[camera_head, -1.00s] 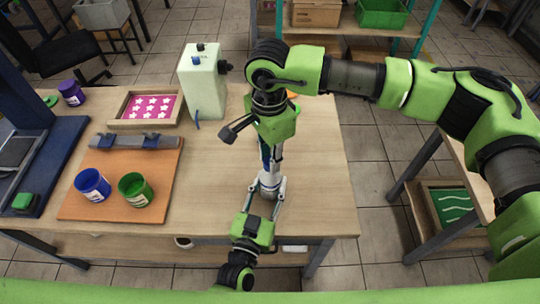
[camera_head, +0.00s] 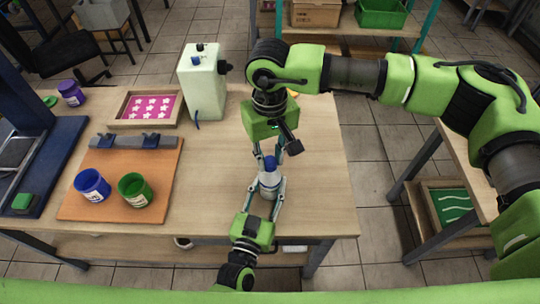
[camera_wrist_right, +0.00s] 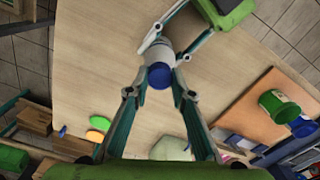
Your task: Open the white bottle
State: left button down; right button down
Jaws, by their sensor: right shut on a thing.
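My right gripper (camera_head: 269,157) comes from above and is shut on the blue cap. My left gripper (camera_head: 267,190) reaches in from the front edge, its fingers shut around the bottle's body. I cannot tell whether the cap is loose from the neck.
An orange board (camera_head: 150,205) at left holds a blue cup (camera_head: 92,186) and a green cup (camera_head: 135,190). A pale green box-shaped device (camera_head: 203,85) stands behind, beside a framed pink star panel (camera_head: 150,107).

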aim_at(270, 161)
pick_arm(q)
jog(key=shift+f, duration=0.15)
pick_arm(e)
jog(key=shift+r, duration=0.15)
dwell(0.4)
jog(key=shift+r, duration=0.95)
jog(key=shift+r, duration=0.1)
jog(key=shift+r, duration=1.95)
pick_arm(q)
jog(key=c, duration=1.3)
grip_release()
jog(key=shift+o, duration=0.2)
